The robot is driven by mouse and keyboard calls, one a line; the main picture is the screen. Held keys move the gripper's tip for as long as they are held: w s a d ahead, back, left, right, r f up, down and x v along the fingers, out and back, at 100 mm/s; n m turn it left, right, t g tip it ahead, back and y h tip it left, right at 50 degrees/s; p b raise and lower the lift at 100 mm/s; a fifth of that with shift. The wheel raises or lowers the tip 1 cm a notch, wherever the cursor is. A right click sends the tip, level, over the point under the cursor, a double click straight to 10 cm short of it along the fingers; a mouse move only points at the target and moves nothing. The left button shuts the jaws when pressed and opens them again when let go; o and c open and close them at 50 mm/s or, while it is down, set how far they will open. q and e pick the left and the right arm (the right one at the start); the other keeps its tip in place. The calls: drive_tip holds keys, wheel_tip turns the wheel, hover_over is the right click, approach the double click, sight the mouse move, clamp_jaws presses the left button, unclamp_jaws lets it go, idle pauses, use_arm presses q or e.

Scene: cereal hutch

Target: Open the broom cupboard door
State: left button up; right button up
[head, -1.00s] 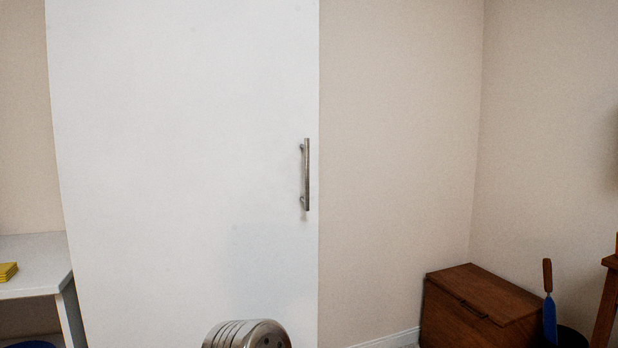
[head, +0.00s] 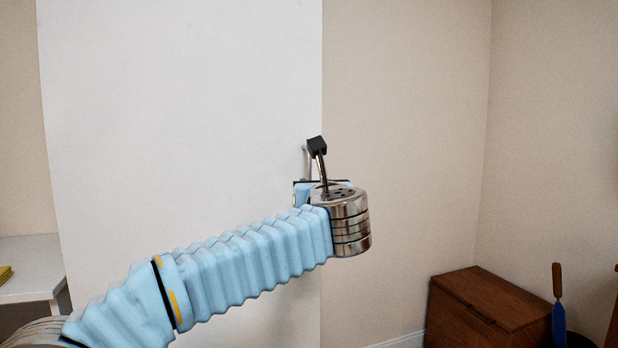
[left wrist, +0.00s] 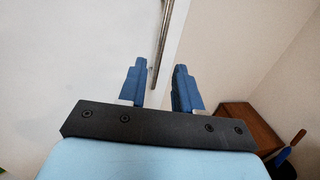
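The broom cupboard door (head: 170,120) is a tall plain white panel that looks shut. Its upright metal bar handle (head: 306,158) is near the right edge, mostly hidden behind my left wrist in the head view. In the left wrist view the handle (left wrist: 161,42) runs down from the top, and its lower end reaches between the two blue fingers of my left gripper (left wrist: 160,66). The fingers are open, with a gap visible on the right side of the bar. Whether either finger touches the bar is unclear. My right gripper is in neither view.
A brown wooden chest (head: 490,300) stands low at the right, with a blue-bladed tool (head: 558,322) beside it. A white shelf unit (head: 30,262) is left of the door. The beige wall right of the door is clear.

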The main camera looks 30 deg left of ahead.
use_arm(q)
drive_tip(key=p+x, duration=0.2)
drive_tip(key=x, duration=0.7)
drive_tip(key=shift+w+a, duration=0.1)
clamp_jaws()
